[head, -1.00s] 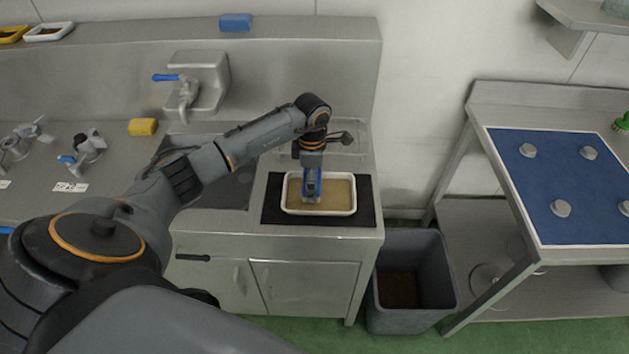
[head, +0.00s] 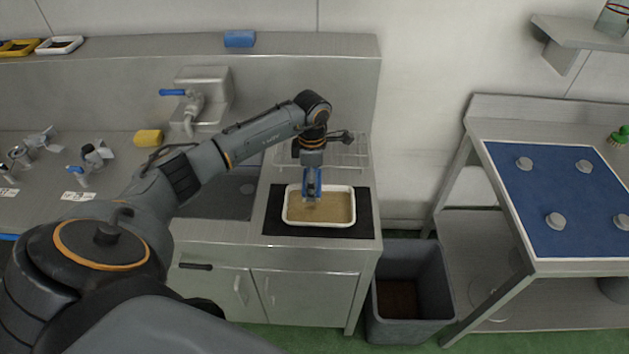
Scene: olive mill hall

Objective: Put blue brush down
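My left gripper (head: 311,190) points down over a white tray (head: 288,213) with a brown layer in it. The tray sits on a black mat (head: 273,222) on the steel counter. The gripper appears shut on the blue brush (head: 311,180), a small blue piece showing at the fingers. The brush's lower end is over the back left part of the tray; I cannot tell whether it touches the brown layer. The fingers hide part of the brush. My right gripper is not in view.
A wire rack (head: 350,150) stands behind the mat, a sink (head: 222,200) to its left. A yellow sponge (head: 148,137) and taps lie further left. A grey bin (head: 410,325) stands on the floor. A blue mat (head: 560,190) with grey knobs and a green brush (head: 621,136) are on the right table.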

